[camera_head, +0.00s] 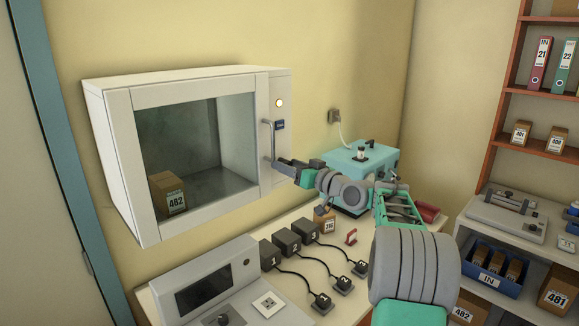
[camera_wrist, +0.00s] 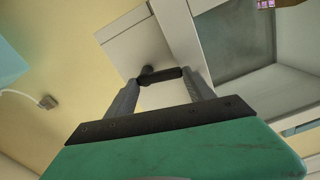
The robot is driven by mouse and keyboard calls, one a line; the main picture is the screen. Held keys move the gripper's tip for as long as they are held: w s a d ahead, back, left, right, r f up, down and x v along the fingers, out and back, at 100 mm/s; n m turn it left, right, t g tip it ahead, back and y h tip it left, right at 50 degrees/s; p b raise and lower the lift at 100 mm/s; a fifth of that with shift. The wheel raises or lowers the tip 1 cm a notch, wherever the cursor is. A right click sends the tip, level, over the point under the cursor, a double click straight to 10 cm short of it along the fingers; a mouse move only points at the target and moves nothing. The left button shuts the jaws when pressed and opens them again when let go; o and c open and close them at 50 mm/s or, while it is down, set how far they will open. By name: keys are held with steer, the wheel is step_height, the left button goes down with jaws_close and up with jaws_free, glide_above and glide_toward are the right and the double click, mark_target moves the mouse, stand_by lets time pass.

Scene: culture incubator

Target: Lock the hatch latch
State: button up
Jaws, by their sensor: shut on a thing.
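The white incubator (camera_head: 188,82) is on the wall at the left, with a glass hatch (camera_head: 195,145) in its front. The hatch looks closed, its frame flush with the body. My gripper (camera_head: 274,162) is at the lower end of this handle. In the wrist view, the fingers of my gripper (camera_wrist: 160,77) are shut on the latch's dark grip (camera_wrist: 162,74), which spans between them. The exact contact at the fingertips is small and partly hidden.
A box marked 482 (camera_head: 168,193) stands behind the glass. Below, the bench holds several dark numbered blocks (camera_head: 287,242), a teal device (camera_head: 362,160) and a grey console (camera_head: 210,285).

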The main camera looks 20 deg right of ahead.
steer(key=shift+c, duration=0.8)
steer(key=n+b, duration=0.1)
steer(key=b, duration=0.2)
steer(key=n+b, duration=0.1)
steer(key=b, duration=0.2)
steer(key=shift+a+f+n+b, duration=0.1)
steer(key=shift+f+n+b, duration=0.2)
steer(key=shift+b, duration=0.1)
steer(key=o, duration=1.1)
steer(key=shift+s, duration=0.1)
